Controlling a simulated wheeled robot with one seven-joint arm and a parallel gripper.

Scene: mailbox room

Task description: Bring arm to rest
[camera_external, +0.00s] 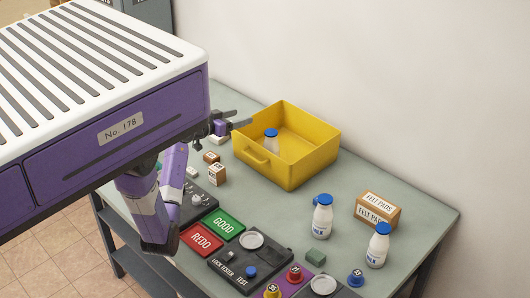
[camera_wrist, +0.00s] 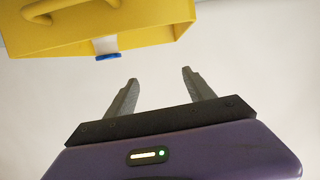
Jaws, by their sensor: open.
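My arm is purple and white and shows in the external view, partly covered at the upper left. My gripper (camera_external: 236,117) is beside the left end of the yellow bin (camera_external: 316,165), its fingers pointing right. I cannot tell its exact height or whether it clears the bin. In the wrist view my gripper (camera_wrist: 160,85) is open, with two grey fingers apart and nothing between them. The yellow bin (camera_wrist: 140,20) shows upside down beyond the fingertips, with a blue cap (camera_wrist: 108,57) at its edge.
A blue-capped bottle (camera_external: 271,141) stands in the bin. Two milk bottles (camera_external: 322,217) (camera_external: 377,247) and a felt pads box (camera_external: 378,209) stand at the right. Small boxes (camera_external: 217,174), green and red pads (camera_external: 223,226) and a lock tester (camera_external: 240,262) lie near the arm.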

